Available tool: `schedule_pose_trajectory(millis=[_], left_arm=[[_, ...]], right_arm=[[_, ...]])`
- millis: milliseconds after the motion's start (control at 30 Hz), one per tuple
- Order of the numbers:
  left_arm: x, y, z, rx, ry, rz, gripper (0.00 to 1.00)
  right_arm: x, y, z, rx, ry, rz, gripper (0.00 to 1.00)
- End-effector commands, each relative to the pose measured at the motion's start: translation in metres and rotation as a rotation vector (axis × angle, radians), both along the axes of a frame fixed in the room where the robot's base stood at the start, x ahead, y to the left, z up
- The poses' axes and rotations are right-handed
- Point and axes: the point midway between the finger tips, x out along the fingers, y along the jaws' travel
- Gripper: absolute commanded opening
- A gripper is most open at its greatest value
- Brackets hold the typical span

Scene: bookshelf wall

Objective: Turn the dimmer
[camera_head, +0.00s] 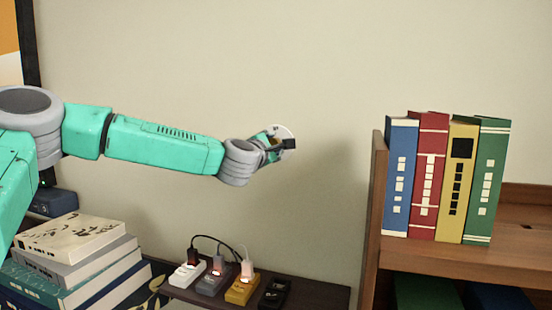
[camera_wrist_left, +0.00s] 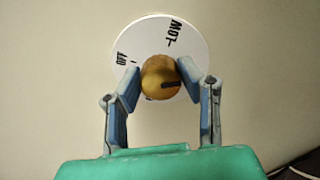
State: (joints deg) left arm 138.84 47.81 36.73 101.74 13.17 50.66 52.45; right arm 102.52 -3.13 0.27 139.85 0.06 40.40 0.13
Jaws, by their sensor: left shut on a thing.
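The dimmer is a round white plate on the wall (camera_wrist_left: 160,42) with a brass-coloured knob (camera_wrist_left: 158,84) at its middle. The plate carries the words OFF, at the left, and LOW, at the upper right. A dark mark on the knob points to the right. My left gripper (camera_wrist_left: 159,88) has a finger on each side of the knob and is shut on it. In the head view the dimmer plate (camera_head: 286,132) shows partly behind my left gripper (camera_head: 277,145), which hides most of the knob. My right gripper is not in view.
A wooden shelf (camera_head: 375,205) at the right holds blue, red, yellow and green books (camera_head: 490,180). Below the dimmer, a dark low top (camera_head: 322,295) holds several small devices with cords (camera_head: 242,290). Stacked books (camera_head: 85,240) stand at the lower left. The wall around the dimmer is clear.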

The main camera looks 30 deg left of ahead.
Motion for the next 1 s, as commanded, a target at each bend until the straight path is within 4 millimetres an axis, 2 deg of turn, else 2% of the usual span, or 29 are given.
schedule_pose_trajectory(millis=[33, 700, 1000], left_arm=[[-0.001, 0.004, -0.013, -0.051, 0.001, 0.008, 0.04], [0.002, 0.001, -0.017, -0.660, -0.141, 0.006, 0.04], [0.003, 0.000, -0.017, -0.878, -0.192, 0.007, 0.04]], right_arm=[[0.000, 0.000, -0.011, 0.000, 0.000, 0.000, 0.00], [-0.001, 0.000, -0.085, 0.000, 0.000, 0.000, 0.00], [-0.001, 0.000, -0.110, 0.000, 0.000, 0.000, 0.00]])
